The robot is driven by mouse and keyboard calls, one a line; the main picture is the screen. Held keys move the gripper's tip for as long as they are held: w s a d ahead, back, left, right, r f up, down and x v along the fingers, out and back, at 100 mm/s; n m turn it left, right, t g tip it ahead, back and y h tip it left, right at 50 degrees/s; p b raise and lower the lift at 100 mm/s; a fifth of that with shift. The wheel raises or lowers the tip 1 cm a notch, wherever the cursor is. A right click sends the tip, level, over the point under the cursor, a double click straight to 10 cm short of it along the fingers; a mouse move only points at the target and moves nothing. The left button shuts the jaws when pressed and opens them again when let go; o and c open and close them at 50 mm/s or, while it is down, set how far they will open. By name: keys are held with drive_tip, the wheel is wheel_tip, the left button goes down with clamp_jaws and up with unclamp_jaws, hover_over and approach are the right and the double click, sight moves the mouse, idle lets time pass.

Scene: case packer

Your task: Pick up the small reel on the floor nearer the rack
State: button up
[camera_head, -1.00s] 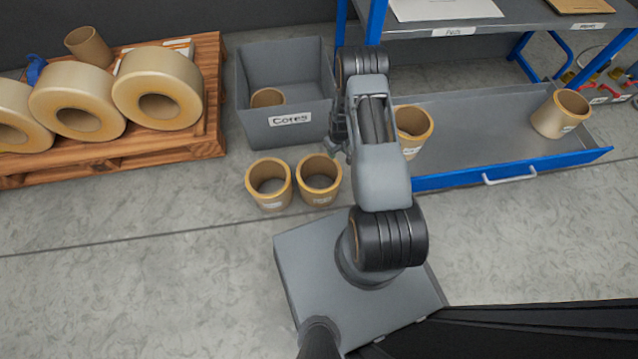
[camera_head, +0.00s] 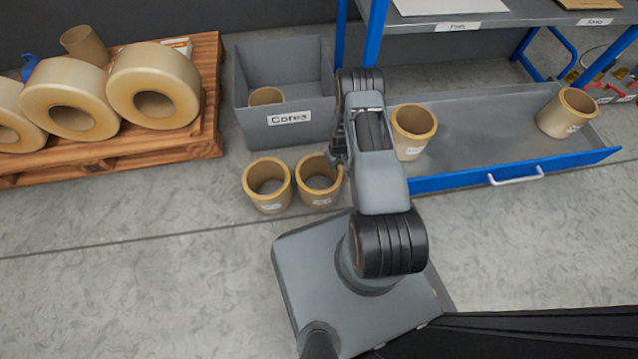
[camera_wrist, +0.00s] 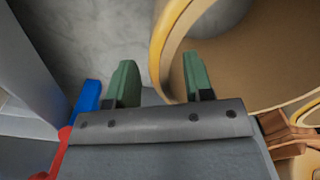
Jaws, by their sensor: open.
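Two small tan reels stand upright side by side on the floor in the head view, a left one (camera_head: 267,198) and a right one (camera_head: 316,198) nearer the blue-framed rack (camera_head: 450,20). My gripper (camera_head: 341,167) is at the right reel's right side, partly hidden by my arm. In the wrist view my green fingertips (camera_wrist: 161,82) are apart, with nothing clamped. The rim and wall of a tan reel (camera_wrist: 245,60) run between them, the right finger overlapping its opening. Whether they touch the wall I cannot tell.
A grey box labelled Cores (camera_head: 262,122) stands just behind the reels with a core inside. An open drawer (camera_head: 515,172) at right holds two more reels. A wooden pallet (camera_head: 120,152) bears large rolls at left. Floor left of the reels is clear.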

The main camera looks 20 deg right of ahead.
drive_tip(key=shift+r, duration=0.1)
drive_tip(key=shift+c, duration=0.3)
clamp_jaws()
idle(0.9)
